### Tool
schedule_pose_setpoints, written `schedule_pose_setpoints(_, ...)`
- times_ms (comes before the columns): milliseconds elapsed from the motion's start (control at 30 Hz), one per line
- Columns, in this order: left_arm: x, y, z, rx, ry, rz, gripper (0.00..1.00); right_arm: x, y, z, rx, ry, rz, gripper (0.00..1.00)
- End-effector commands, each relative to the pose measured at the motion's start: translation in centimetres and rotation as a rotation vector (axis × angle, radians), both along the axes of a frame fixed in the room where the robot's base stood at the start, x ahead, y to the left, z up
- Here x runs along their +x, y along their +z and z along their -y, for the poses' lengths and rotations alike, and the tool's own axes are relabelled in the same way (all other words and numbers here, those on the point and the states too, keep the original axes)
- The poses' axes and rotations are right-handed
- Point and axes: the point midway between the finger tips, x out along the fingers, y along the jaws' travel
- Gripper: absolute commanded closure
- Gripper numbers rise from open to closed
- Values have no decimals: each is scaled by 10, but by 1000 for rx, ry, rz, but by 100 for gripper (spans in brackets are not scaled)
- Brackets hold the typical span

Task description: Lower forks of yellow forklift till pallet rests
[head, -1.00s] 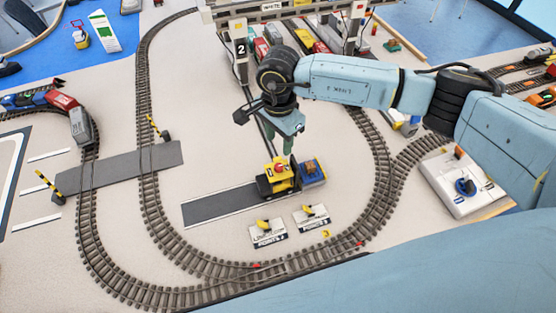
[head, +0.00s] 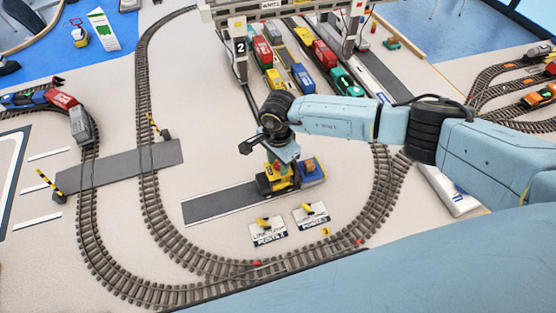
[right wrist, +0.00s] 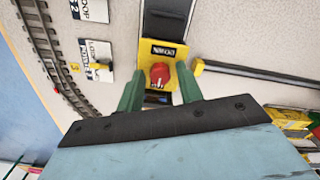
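The yellow forklift (head: 266,186) stands on the dark grey strip, beside a blue pallet (head: 314,176) with a small orange-brown item on it. Whether the pallet is raised or touching the surface cannot be told. My right gripper (head: 283,163) is right over the forklift. In the right wrist view, its two green fingers (right wrist: 159,80) are apart, one on each side of a red knob (right wrist: 160,70) on the forklift's yellow top (right wrist: 150,50). A dark label there seems to read "DOWN". I see gaps between knob and fingers. My left gripper is out of view.
Two point levers on white plates (head: 268,230) (head: 311,215) stand in front of the forklift. Curved track (head: 150,210) loops around it. A white gantry crane (head: 238,50) with several coloured wagons stands behind. Grey strip (head: 215,207) left of the forklift is clear.

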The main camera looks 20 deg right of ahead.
Motion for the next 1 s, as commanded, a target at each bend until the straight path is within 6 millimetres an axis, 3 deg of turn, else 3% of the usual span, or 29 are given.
schedule_pose_setpoints(33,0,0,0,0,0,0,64,0,0,0,0,0,0,71)
schedule_pose_setpoints(267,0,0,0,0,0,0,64,0,0,0,0,-1,0,100)
schedule_pose_setpoints(667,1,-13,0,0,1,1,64,1,-1,1,0,78,2,100)
schedule_pose_setpoints(1000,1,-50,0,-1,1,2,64,1,-3,1,-1,347,5,100)
